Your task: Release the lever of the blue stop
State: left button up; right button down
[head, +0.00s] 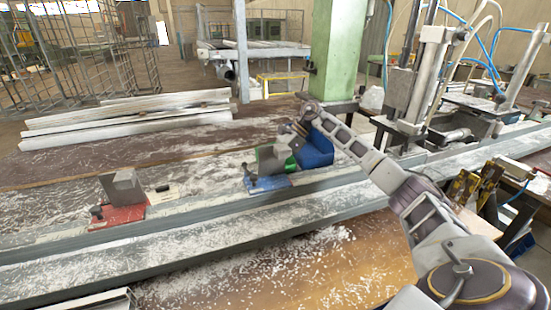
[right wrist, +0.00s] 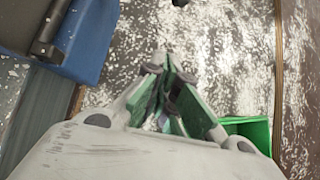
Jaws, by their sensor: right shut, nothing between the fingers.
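The blue stop (head: 268,186) sits on the long grey rail, with a blue base and a dark knob at its left end. Its lever is not clearly visible. A blue body with a dark bar (right wrist: 75,35) lies at upper left there, apart from the fingertips. My left gripper is not in view.
A red stop (head: 120,210) with a grey block stands farther left on the rail. White profiles (head: 125,118) lie behind; a clamp machine stands right.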

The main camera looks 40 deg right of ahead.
aim_at(246, 169)
jog(key=x, duration=0.5)
jog(key=shift+a+f, duration=0.25)
jog(key=shift+a, duration=0.05)
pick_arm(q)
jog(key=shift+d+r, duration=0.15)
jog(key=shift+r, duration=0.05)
pick_arm(e)
jog(key=shift+w+a+r, duration=0.1)
jog(key=shift+a+r, duration=0.35)
jog(key=shift+r, duration=0.45)
jog(key=shift+w+a+r, duration=0.1)
jog(key=shift+a+r, duration=0.3)
jog(key=shift+r, duration=0.5)
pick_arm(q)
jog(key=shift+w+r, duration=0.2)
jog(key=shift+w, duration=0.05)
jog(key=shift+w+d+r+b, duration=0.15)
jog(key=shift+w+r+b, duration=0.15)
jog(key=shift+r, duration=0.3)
pick_arm(e)
jog(key=shift+r+t, duration=0.2)
jog(key=shift+t, duration=0.1)
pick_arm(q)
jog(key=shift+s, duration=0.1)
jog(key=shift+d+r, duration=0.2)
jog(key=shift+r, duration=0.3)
pick_arm(e)
jog(key=shift+w+r+n, duration=0.1)
jog(key=shift+r+n, duration=0.1)
jog(key=shift+n, duration=0.1)
